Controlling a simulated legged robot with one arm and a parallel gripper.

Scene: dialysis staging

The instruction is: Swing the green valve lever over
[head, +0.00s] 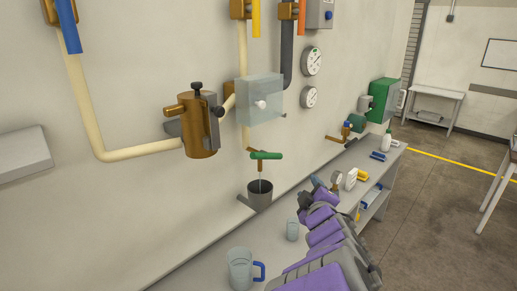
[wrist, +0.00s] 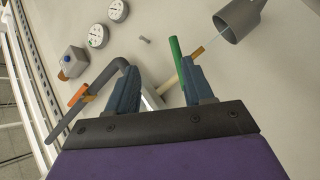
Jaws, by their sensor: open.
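The green valve lever (head: 266,155) lies roughly level on a brass tap on the wall in the head view. A thin pale stream runs from the tap down to a dark grey cup (head: 260,195). In the wrist view my gripper (wrist: 160,76) is open, its two blue-grey fingers well apart. The green lever (wrist: 177,60) shows close beside the right finger, on its inner side; its lower end overlaps that finger in the picture. I cannot tell if they touch. The brass spout (wrist: 194,54) and the cup (wrist: 238,18) are beyond the right finger.
A clear box (head: 260,101) is on the wall above the lever. A brass canister (head: 199,128) is to its left. A measuring jug (head: 240,268) and a small cup (head: 292,229) stand on the bench below. Two gauges (head: 312,61) are on the wall to the right.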

